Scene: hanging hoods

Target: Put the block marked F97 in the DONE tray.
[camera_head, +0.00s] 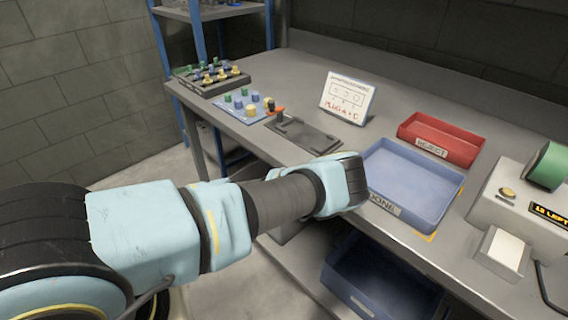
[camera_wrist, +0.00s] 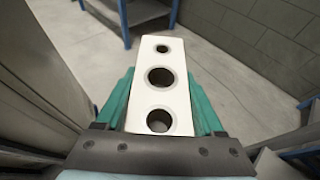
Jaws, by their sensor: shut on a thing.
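A white block (camera_wrist: 157,70) with three round holes in a row is held between the teal fingers of my gripper (camera_wrist: 162,103) in the wrist view. No F97 marking shows on the face I see. In the head view my gripper's dark wrist end (camera_head: 354,181) is at the near left edge of the DONE tray, and the fingers and block are hidden behind it. The blue DONE tray (camera_head: 425,172) lies on the bench with its label (camera_head: 384,204) on the near side. Its visible floor is empty.
A red REJECT tray (camera_head: 443,139) lies behind the DONE tray. A grey machine (camera_head: 520,205) stands at right. A sign (camera_head: 347,97), dark fixture (camera_head: 303,133), blue peg board (camera_head: 247,105) and parts rack (camera_head: 211,78) are farther left. A dark blue bin (camera_head: 380,283) is below.

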